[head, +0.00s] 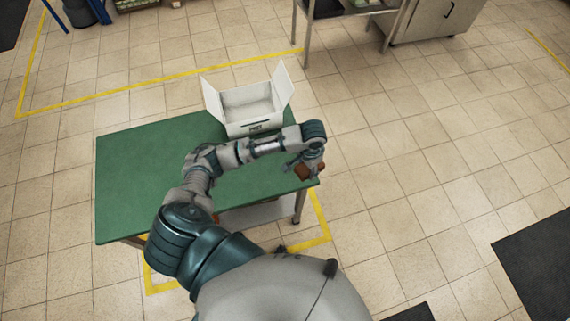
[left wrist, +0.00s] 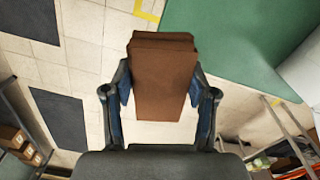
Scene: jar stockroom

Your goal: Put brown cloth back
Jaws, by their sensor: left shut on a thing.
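The brown cloth (left wrist: 162,80) looks like a folded block between the two fingers in the left wrist view. It also shows as a small brown patch at the end of my left arm in the head view (head: 303,171). My left gripper (left wrist: 162,98) is shut on it and holds it at the right end of the green table (head: 140,170). I cannot tell from the head view how high above the table it is. My right gripper is not in view.
An open white box (head: 250,128) with raised flaps stands at the table's back right. The left part of the tabletop is clear. A metal table (head: 345,8) and a cabinet (head: 430,20) stand at the back. Dark mats (head: 535,255) lie on the tiled floor.

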